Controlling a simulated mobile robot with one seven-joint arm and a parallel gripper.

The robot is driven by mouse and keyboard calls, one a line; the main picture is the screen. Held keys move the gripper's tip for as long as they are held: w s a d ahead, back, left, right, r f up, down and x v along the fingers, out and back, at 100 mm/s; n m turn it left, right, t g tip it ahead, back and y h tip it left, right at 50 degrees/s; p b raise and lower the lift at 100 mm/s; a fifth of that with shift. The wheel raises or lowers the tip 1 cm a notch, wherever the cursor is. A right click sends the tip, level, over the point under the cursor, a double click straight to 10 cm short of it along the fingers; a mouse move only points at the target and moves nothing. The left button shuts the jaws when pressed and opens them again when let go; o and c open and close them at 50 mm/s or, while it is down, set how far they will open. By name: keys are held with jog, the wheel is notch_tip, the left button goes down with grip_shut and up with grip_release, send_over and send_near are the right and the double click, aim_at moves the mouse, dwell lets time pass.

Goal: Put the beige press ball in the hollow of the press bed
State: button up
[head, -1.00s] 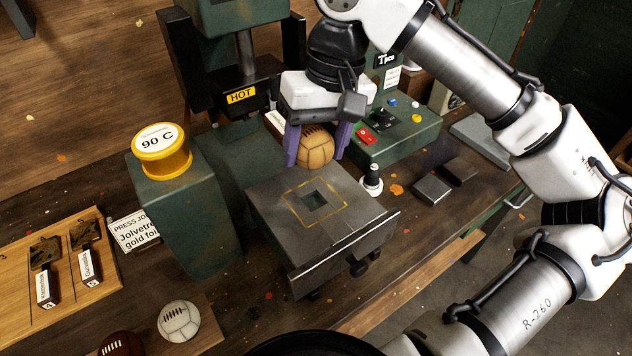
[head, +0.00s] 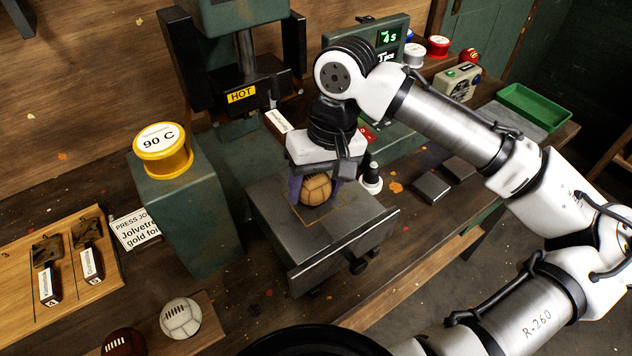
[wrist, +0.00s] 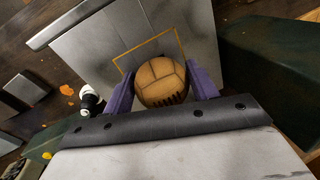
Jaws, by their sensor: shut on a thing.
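The beige press ball (head: 316,189) is a tan laced leather ball, held between the purple fingers of my gripper (head: 314,188). The wrist view also shows the ball (wrist: 161,83) with a purple finger on each side. The press bed (head: 272,208) is a grey metal slab with a yellow square outline. The ball is over or at the middle of that outline and covers the hollow. I cannot tell whether the ball touches the bed. In the wrist view the bed (wrist: 95,50) lies behind the ball.
The press head marked HOT (head: 241,95) stands behind the bed. A black-and-white knob-like piece (head: 371,180) stands close at the bed's right. A yellow 90 C tin (head: 160,150) sits on a green block at left. A white ball (head: 180,318) and a dark brown ball (head: 123,343) lie front left.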

aim_at(329, 178)
jog(key=o, duration=1)
jog(key=shift+o, duration=0.2)
notch_tip(329, 178, up, 12)
jog(key=d+b, duration=0.1)
jog(key=d, duration=0.1)
jog(key=shift+w, duration=0.45)
